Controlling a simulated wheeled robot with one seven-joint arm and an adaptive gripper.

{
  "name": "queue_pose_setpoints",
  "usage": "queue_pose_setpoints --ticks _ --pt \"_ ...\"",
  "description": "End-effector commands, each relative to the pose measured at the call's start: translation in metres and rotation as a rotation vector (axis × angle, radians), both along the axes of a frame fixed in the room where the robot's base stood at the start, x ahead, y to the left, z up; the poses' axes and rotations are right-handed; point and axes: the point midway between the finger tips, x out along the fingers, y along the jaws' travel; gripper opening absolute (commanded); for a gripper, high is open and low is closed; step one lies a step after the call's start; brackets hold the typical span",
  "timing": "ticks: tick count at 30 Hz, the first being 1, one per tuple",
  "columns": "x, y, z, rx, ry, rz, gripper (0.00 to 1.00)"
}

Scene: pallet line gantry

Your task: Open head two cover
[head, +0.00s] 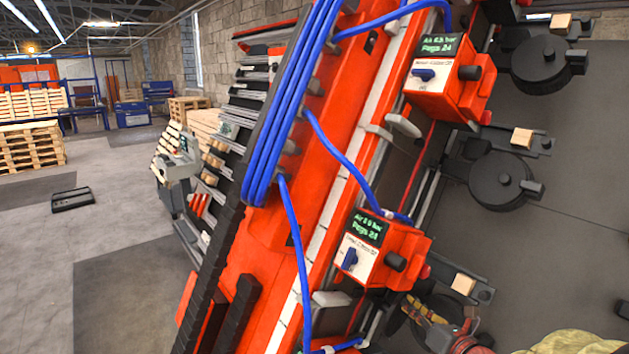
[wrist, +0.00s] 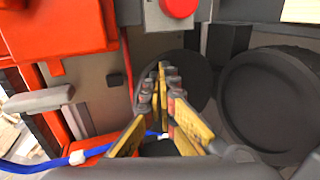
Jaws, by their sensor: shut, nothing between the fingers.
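Two orange head units with green displays and blue switches sit on the tilted gantry in the head view, an upper one (head: 440,85) and a lower one (head: 378,252). I cannot read which is head two, and no cover is clearly marked. Dark round lidded parts, an upper one (head: 541,64) and a lower one (head: 500,181), lie right of them. My gripper (head: 412,308) is low, below the lower unit, partly cut off by the frame. In the wrist view its yellow-padded fingers (wrist: 164,72) are shut and empty, in front of a dark round part (wrist: 198,82).
Blue hoses (head: 290,100) run along the orange beam. In the wrist view an orange housing (wrist: 60,30), a pale grey lever (wrist: 40,99), a red button (wrist: 179,7) and a large dark drum (wrist: 270,95) crowd the fingers. Open floor (head: 125,235) and pallets (head: 30,148) lie left.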

Motion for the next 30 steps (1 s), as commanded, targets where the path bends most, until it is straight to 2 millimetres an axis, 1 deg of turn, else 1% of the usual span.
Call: queue_pose_setpoints --ticks 6,20,30 --pt "0.006 0.008 0.001 0.0 -0.001 0.002 0.0" --pt "0.008 0.01 0.002 0.0 0.0 0.001 0.0" --pt "0.018 0.019 0.001 0.0 0.0 0.002 0.0"
